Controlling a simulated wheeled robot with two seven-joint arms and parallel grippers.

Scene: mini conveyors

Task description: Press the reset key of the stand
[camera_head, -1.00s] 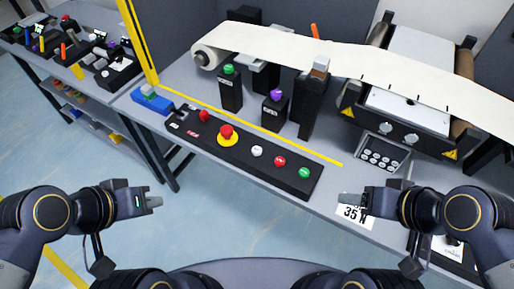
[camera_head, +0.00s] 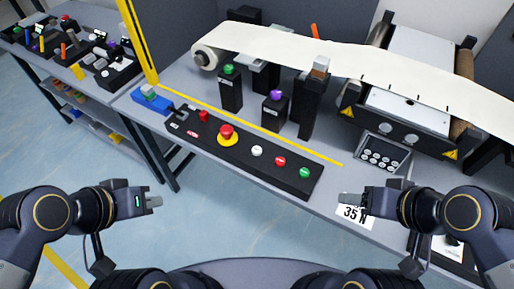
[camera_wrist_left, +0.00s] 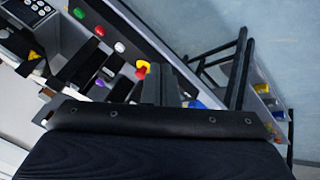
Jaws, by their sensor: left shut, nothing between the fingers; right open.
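A long black control panel (camera_head: 243,160) lies along the bench's front edge. It carries a red emergency button on a yellow base (camera_head: 227,134), a white button (camera_head: 257,151), a red button (camera_head: 280,161), a green button (camera_head: 305,172) and another red button (camera_head: 203,116) with small labels near it. The labels are too small to read, so I cannot tell which key is reset. My left gripper (camera_head: 153,202) is shut and empty, in front of the bench, apart from the panel. My right gripper (camera_head: 350,199) is open near the "35" card. The panel's buttons also show in the left wrist view (camera_wrist_left: 119,47).
Black posts with a green button (camera_head: 229,69) and a purple button (camera_head: 277,95) stand behind the panel. A keypad (camera_head: 382,152) sits before the roller machine (camera_head: 410,115). A yellow pole (camera_head: 137,42) rises at the left. The floor between my arms and bench is clear.

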